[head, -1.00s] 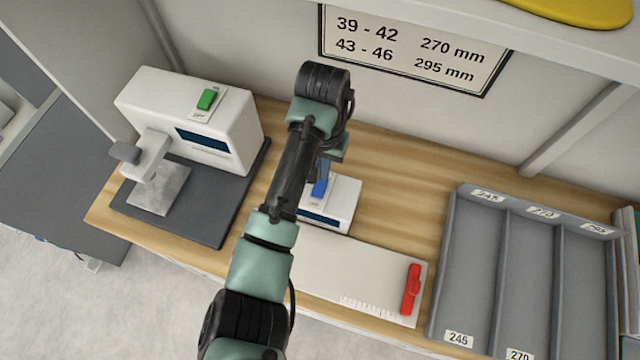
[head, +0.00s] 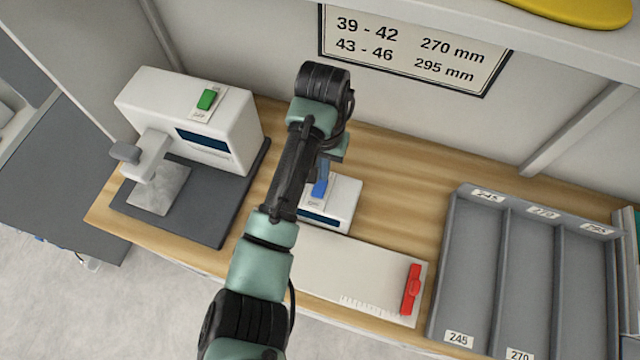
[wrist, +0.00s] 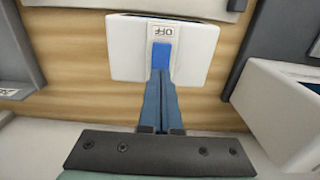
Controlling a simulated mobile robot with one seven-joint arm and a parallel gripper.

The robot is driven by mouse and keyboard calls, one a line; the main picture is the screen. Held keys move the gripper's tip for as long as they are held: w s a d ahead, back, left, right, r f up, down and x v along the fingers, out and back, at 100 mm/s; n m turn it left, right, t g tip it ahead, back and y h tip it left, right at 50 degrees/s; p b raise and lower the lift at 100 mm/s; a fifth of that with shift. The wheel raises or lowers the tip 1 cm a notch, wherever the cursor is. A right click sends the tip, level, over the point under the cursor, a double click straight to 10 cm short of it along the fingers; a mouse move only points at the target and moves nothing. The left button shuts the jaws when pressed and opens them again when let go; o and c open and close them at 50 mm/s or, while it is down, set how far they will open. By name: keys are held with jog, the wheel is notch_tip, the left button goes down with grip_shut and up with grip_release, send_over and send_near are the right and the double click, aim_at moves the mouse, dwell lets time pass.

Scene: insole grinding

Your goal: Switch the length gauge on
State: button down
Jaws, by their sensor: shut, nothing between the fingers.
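The length gauge (head: 345,203) is a white box with a dark display and a long pale measuring plate (head: 330,272) in front, carrying a red slider (head: 411,290). On the box is a blue switch (head: 320,187), which also shows in the wrist view (wrist: 161,62) beside a label reading OFF, upside down there. My gripper (wrist: 160,77) is shut and empty. Its bluish fingertips are at the lower end of the switch in the wrist view; I cannot tell whether they touch it. In the head view my arm hides part of the box and most of the gripper.
A white machine (head: 190,120) with a green switch (head: 206,99) stands on a dark base at the left. A grey tray (head: 452,270) with labelled compartments is at the right. A size sign (head: 415,48) hangs on the back wall. Wooden bench top (head: 400,190) is bare between gauge and tray.

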jog(key=shift+f+b, duration=0.55)
jog(key=shift+f, duration=0.45)
dwell(0.3)
notch_tip(320, 180, up, 7)
jog(key=p, duration=0.7)
jog(key=shift+r+p, duration=0.1)
jog(key=shift+p, duration=0.2)
dwell(0.5)
